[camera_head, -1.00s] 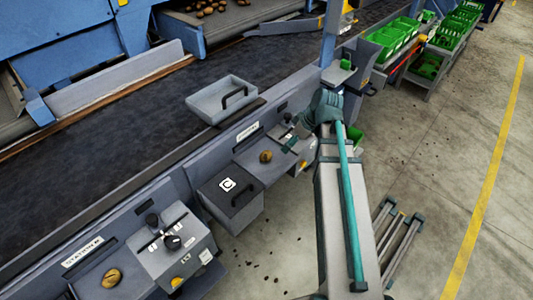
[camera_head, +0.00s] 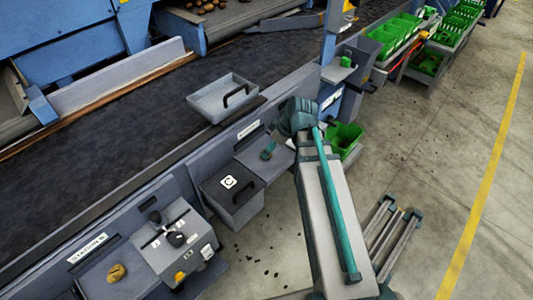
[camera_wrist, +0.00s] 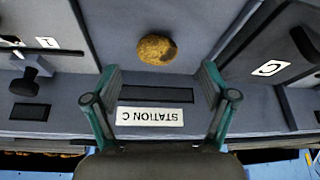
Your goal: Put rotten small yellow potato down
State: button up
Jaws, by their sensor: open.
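The small yellow potato (camera_wrist: 157,50) lies on the grey Station C shelf in the wrist view. It is brownish yellow with a dark patch on its right side. My gripper (camera_wrist: 160,78) is open, with one teal finger on each side and nothing between them. The potato sits just past the fingertips, roughly centred between them, and no finger visibly touches it. In the head view my gripper (camera_head: 268,151) is over the Station C shelf (camera_head: 250,160), and the potato is hidden there. The Station C label (camera_wrist: 150,116) shows upside down between the fingers.
A lidded grey box marked C (camera_head: 236,198) stands left of the shelf. A grey handled tray (camera_head: 225,97) rests by the dark conveyor (camera_head: 100,120). Another potato (camera_head: 117,273) lies on the lower-left station beside a lever box (camera_head: 172,240). A green crate (camera_head: 344,139) stands behind my arm.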

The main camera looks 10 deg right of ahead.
jog(key=shift+p+x, duration=0.75)
jog(key=shift+x, duration=1.7)
jog(key=shift+w+d, duration=0.15)
jog(key=shift+c, duration=0.2)
jog(key=c, duration=1.3)
jog(key=shift+r, duration=0.2)
